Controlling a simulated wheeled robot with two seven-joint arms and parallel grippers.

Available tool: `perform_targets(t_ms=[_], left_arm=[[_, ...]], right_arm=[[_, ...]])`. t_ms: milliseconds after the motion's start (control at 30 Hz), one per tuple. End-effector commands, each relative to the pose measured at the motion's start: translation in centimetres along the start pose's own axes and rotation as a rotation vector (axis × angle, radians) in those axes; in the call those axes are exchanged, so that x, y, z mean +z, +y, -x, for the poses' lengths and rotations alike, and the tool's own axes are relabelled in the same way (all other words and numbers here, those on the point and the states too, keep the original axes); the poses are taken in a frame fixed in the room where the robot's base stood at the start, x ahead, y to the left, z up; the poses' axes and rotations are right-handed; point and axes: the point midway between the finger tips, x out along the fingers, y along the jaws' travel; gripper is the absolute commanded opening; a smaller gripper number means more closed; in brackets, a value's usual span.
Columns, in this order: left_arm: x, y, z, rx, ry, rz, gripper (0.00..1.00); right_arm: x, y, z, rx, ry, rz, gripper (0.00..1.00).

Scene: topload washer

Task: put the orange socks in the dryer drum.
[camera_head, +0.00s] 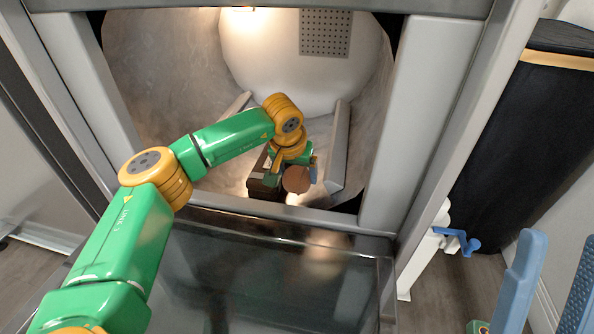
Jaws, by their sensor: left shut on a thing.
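The dryer drum (165,60) is the large grey cavity in the middle of the camera_head view, with its door open. My left arm reaches through the opening. My left gripper (294,173) is inside, low near the front lip, shut on a rounded brownish-orange bundle (297,181). I take this bundle to be the orange socks; the gripper partly hides it. A dark brown boxy shape (264,186) shows just left of the bundle; I cannot tell what it is. My right gripper does not show.
The drum's frame (405,110) borders the opening on the right. The open glass door (260,285) lies below. A black hamper (530,130) stands at right, near a white stand with a blue hook (460,242). Blue upright pieces (520,282) show at lower right.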

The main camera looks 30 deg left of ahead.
Motion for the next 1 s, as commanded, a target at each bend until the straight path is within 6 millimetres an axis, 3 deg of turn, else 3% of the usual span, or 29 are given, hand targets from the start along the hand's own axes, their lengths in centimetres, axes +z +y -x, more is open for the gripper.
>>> perform_targets(t_ms=[567, 600, 633, 667, 900, 1000], left_arm=[[0.9, 0.0, -2.2, 0.0, 0.0, 0.0, 0.26], [0.9, 0.0, -2.2, 0.0, 0.001, 0.0, 0.88], [0.9, 0.0, -2.2, 0.0, 0.001, 0.0, 0.96], [0.9, 0.0, -2.1, 0.0, 0.001, 0.0, 1.0], [0.9, 0.0, -2.1, 0.0, 0.0, -0.001, 1.0], [0.9, 0.0, -2.1, 0.0, 0.0, -0.001, 1.0]], right_arm=[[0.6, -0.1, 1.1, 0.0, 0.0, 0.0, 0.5], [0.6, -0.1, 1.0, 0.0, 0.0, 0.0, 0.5], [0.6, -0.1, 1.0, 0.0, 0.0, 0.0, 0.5], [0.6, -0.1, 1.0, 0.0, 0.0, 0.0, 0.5], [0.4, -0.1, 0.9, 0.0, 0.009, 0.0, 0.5], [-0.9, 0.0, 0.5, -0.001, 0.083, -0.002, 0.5]])
